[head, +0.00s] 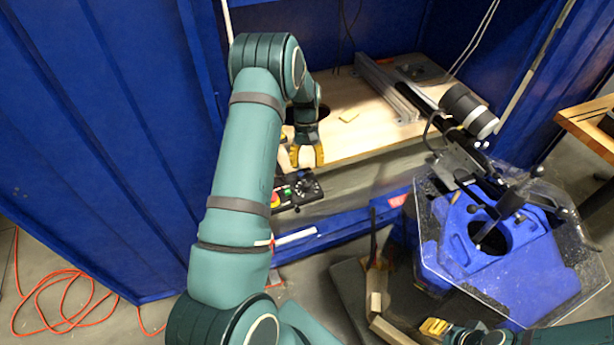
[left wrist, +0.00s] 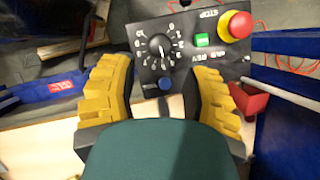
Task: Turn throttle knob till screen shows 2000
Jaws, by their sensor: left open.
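The black control box (head: 298,191) is fixed at the front edge of the wooden bench. The left wrist view shows its panel upside down, with a black throttle knob (left wrist: 160,46) inside a ring of white numbers. A green button (left wrist: 202,40), a red stop button (left wrist: 237,25) and a blue button (left wrist: 166,84) are on the same panel. My left gripper (head: 306,157) is open and empty above the box; its yellow fingers sit on either side of the knob's line, short of it. My right gripper (head: 435,327) is low at the bottom; its finger opening is unclear. No screen reading is visible.
Blue walls enclose the wooden bench (head: 365,120), which carries a metal rail (head: 388,88). A blue stand with a clear plate (head: 575,262) and a black motor (head: 468,110) are at the right. An orange cable (head: 62,300) lies on the floor at the left.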

